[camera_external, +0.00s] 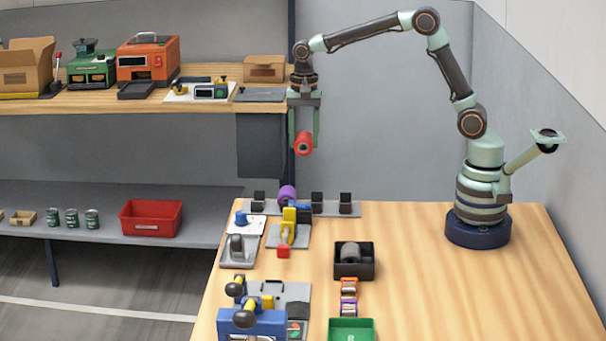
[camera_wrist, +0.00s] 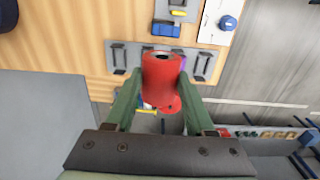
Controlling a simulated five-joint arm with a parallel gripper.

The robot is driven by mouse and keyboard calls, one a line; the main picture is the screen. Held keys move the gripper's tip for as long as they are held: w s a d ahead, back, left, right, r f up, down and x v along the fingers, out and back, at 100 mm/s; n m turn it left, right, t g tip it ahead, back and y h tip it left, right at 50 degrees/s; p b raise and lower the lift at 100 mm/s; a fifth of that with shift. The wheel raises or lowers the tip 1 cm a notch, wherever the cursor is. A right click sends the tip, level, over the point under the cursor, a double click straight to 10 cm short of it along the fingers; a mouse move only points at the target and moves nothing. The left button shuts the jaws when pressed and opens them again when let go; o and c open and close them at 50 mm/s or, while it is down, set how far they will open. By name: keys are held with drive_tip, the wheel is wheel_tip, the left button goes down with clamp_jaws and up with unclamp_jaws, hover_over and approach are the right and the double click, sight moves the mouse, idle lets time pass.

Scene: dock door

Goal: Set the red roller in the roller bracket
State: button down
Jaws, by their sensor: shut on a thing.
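My gripper (camera_external: 303,140) is shut on the red roller (camera_external: 303,144), one finger on each side, and holds it in the air. In the wrist view the red roller (camera_wrist: 160,82) sits between the green fingers of my gripper (camera_wrist: 160,90) and hides the middle of the bracket. The roller bracket (camera_external: 333,209) is a grey plate with upright black posts at the table's far edge, below the roller in the external view. A purple roller (camera_external: 287,194) sits among the posts, left of centre. The bracket plate also shows in the wrist view (camera_wrist: 127,68).
In front of the bracket stand a yellow and blue device with a red end (camera_external: 287,232) and a white plate with a blue knob (camera_external: 243,222). A black bin (camera_external: 354,268) holds a dark roller. A loaded shelf (camera_external: 200,107) is at left. The table's right side is clear.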

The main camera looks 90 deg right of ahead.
drive_tip(key=w+a+f, duration=0.3)
drive_tip(key=a+f, duration=0.5)
drive_tip(key=a, duration=0.3)
drive_tip(key=shift+a+f, duration=0.1)
drive_tip(key=shift+f, duration=3.35)
unclamp_jaws()
drive_tip(key=shift+f, duration=0.1)
wheel_tip(320, 180, up, 8)
idle(0.5)
